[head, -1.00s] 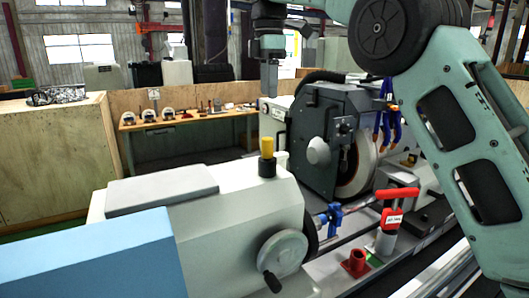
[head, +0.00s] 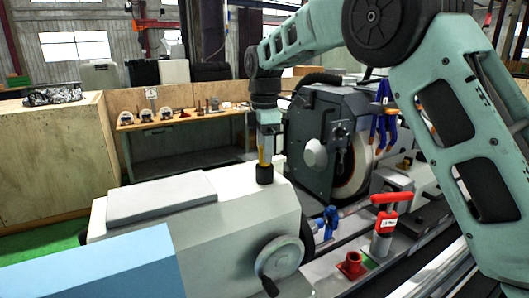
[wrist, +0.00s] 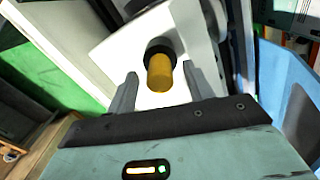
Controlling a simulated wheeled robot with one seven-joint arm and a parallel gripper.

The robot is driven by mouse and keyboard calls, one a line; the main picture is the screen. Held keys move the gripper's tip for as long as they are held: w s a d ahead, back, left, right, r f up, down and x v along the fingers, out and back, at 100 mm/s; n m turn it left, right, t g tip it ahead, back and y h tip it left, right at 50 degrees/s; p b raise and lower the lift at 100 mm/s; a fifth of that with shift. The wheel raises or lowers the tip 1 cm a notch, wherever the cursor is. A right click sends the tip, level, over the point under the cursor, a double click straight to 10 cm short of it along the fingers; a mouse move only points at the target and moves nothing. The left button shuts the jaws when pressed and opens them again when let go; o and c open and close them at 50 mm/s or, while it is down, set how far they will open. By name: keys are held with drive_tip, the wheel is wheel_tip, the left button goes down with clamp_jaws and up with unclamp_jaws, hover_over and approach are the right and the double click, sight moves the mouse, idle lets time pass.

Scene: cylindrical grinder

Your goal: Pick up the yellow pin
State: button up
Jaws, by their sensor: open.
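The yellow pin (wrist: 160,72) stands upright in a black round holder (head: 264,174) on top of the white machine housing (head: 228,190). In the wrist view the pin lies between my two open fingers, slightly beyond their tips. My gripper (head: 265,152) is open and points down over the pin in the head view. Its fingers hide most of the pin there, and only a yellow strip (head: 262,156) shows. I cannot tell whether the fingers touch the pin; in the wrist view a gap shows on both sides.
A grey flat cover (head: 160,198) lies left of the holder on the housing. The dark wheel guard (head: 318,135) stands close on the right. A handwheel (head: 280,257) is on the housing's front, and a red-handled tool (head: 385,222) stands at the right. A workbench (head: 185,120) is behind.

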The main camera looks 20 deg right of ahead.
drive_tip(key=shift+f, duration=1)
clamp_jaws()
drive_tip(key=shift+r, duration=0.15)
wheel_tip(320, 180, up, 9)
drive_tip(key=b, duration=0.2)
drive_tip(key=shift+b, duration=0.4)
wheel_tip(320, 180, up, 7)
drive_tip(key=p, duration=0.7)
drive_tip(key=shift+r, duration=0.15)
